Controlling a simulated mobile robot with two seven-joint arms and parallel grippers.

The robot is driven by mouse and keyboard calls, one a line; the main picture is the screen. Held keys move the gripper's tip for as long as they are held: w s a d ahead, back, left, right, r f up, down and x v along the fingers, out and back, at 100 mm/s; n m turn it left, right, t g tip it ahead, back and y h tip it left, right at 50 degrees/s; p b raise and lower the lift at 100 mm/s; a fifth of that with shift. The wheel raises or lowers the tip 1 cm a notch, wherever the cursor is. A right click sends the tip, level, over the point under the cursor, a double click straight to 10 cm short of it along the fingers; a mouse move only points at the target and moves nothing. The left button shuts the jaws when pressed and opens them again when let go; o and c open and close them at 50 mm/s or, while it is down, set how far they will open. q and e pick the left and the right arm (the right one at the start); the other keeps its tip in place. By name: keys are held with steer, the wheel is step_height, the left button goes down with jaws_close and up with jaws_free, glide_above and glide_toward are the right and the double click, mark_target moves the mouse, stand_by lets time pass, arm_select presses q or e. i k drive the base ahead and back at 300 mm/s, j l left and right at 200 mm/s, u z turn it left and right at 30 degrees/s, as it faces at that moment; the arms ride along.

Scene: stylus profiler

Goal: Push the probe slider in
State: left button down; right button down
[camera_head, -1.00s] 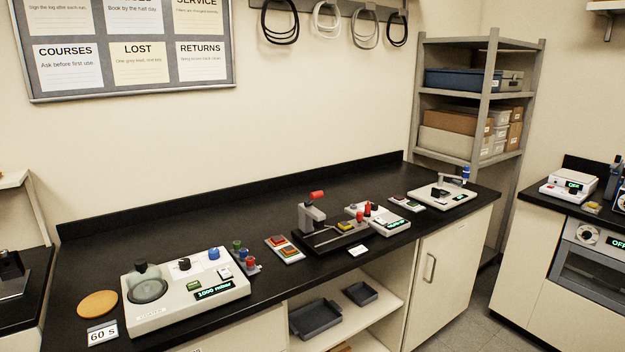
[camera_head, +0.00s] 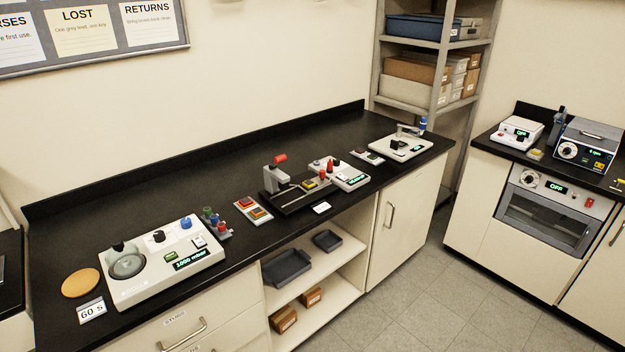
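I cannot tell for sure which part is the probe slider. A white instrument (camera_head: 400,149) with a grey arm, a blue knob (camera_head: 423,124) and a small green display stands at the far right end of the black bench. A white box (camera_head: 350,183) with red and black posts and a display stands left of it. Beside that is a black base (camera_head: 283,203) with a grey upright and a red-tipped lever (camera_head: 280,159). These parts are small in the head view. Neither of my grippers is in view.
A white unit reading 1000 mbar (camera_head: 130,292), an orange disc (camera_head: 80,283) and a "60 s" card (camera_head: 92,311) are at the bench's left end. A shelf rack (camera_head: 440,75) stands behind the right end. Floor (camera_head: 410,270) is clear between this bench and the oven counter (camera_head: 469,230).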

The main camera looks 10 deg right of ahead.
mark_target(320, 181)
steer(key=l+u, duration=0.1)
steer(key=u, duration=0.35)
steer(key=i+l+u, duration=0.1)
steer(key=u, duration=0.3)
steer(key=i+l+u, duration=0.1)
steer(key=l+u, duration=0.2)
steer(key=l, duration=0.25)
steer(key=l+u, duration=0.3)
steer(key=l, duration=0.2)
